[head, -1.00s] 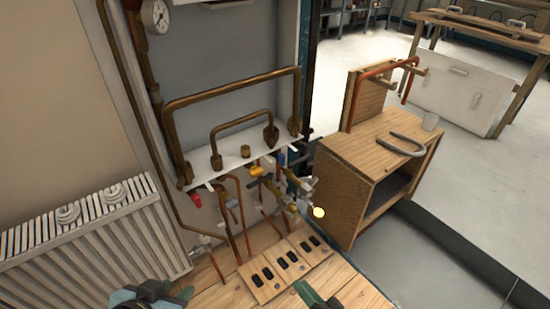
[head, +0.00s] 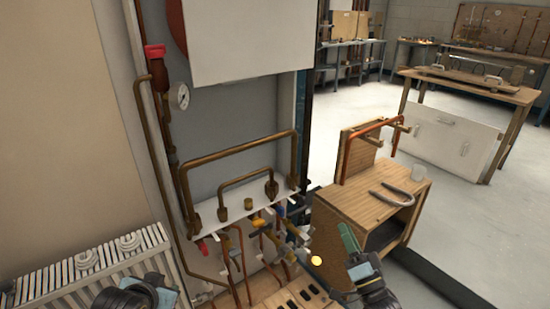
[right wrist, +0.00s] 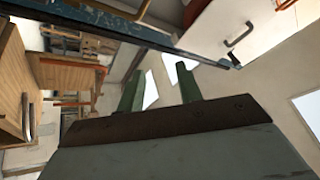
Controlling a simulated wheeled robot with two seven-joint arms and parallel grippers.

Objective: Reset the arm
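My right gripper (head: 350,238) is at the lower middle of the head view, raised in front of the wooden cabinet, with its green finger pointing up. In the right wrist view its two green fingers (right wrist: 160,85) stand apart with nothing between them. My left gripper (head: 135,298) is at the bottom left edge of the head view, in front of the radiator. Only its dark body and a teal part show, and its fingertips cannot be made out.
A white radiator (head: 85,268) stands at lower left. Copper pipes (head: 240,150) and valves cover the wall panel in the middle. Open floor (head: 470,230) lies further right.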

